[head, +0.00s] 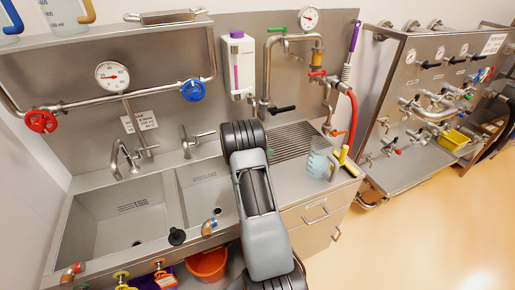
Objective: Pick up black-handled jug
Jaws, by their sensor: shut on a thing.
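I see no jug with a black handle in the head view. A translucent bluish jug (319,164) stands on the right end of the steel counter, with a yellow part at its right side. Two more jugs show cut off at the top left, one with a blue handle (12,16) and one with an orange handle (86,11). My arm reaches up over the counter from the bottom middle. My gripper does not show; the dark end joint of my arm covers what lies behind it.
A double sink (120,215) lies to the left and a ribbed drainboard (292,141) right of my arm. Pipes, valves and a red hose (352,120) line the back panel. An orange bucket (206,264) sits below. Open floor (430,235) lies at right.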

